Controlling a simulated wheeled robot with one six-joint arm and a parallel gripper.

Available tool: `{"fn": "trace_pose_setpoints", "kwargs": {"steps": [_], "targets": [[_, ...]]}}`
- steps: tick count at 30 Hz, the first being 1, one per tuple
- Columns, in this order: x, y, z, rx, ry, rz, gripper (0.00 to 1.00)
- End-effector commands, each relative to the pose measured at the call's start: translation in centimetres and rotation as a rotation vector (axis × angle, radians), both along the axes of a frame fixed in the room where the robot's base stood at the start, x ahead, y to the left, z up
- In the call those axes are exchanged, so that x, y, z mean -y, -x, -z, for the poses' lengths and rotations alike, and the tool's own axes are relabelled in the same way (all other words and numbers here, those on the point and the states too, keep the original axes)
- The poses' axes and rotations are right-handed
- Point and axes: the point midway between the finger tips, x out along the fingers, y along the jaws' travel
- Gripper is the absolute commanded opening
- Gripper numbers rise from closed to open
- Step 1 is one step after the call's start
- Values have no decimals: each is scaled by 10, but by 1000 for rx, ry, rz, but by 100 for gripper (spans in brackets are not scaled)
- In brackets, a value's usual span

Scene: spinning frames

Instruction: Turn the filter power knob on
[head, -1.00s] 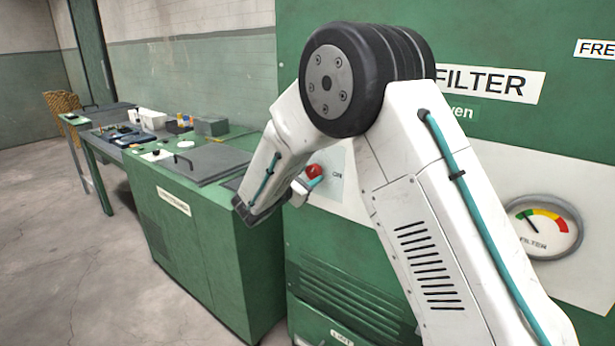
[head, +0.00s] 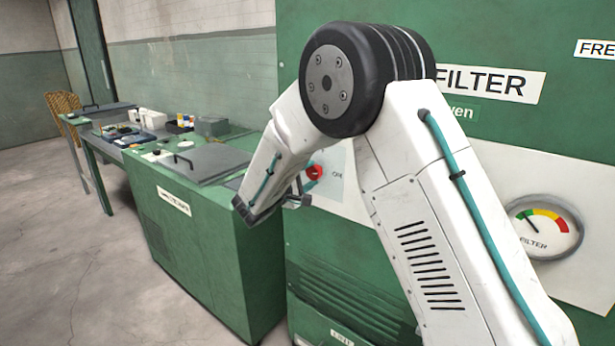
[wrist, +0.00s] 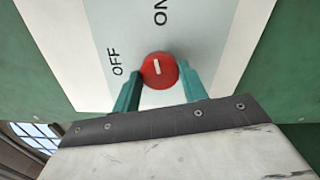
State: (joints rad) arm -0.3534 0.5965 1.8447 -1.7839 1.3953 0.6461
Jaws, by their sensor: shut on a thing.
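The red knob (wrist: 160,72) with a short white mark sits on a pale panel (wrist: 205,40) in the wrist view. Its mark runs nearly upright in the picture, in line with the ON label (wrist: 160,12); the OFF label (wrist: 115,62) is to its left. My gripper (wrist: 160,82) has one teal finger on each side of the knob and is shut on it. In the head view the knob (head: 315,172) shows just left of my forearm, with the gripper (head: 309,184) at it, partly hidden.
The green filter cabinet (head: 340,235) carries a round gauge (head: 543,229) at right. A green bench (head: 205,235) with a grey lid stands close to the left of my arm. Further left is a cluttered table (head: 125,135). The floor at left is clear.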

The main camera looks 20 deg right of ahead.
Motion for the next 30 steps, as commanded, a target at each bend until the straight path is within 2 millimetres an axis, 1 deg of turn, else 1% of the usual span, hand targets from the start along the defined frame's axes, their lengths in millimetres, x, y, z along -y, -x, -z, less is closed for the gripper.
{"fn": "trace_pose_setpoints", "kwargs": {"steps": [6, 12, 30], "targets": [[0, 2, 3, 107, -81, 4, 20], [1, 2, 3, 171, -128, 4, 20], [1, 2, 3, 205, -154, 4, 20]]}}
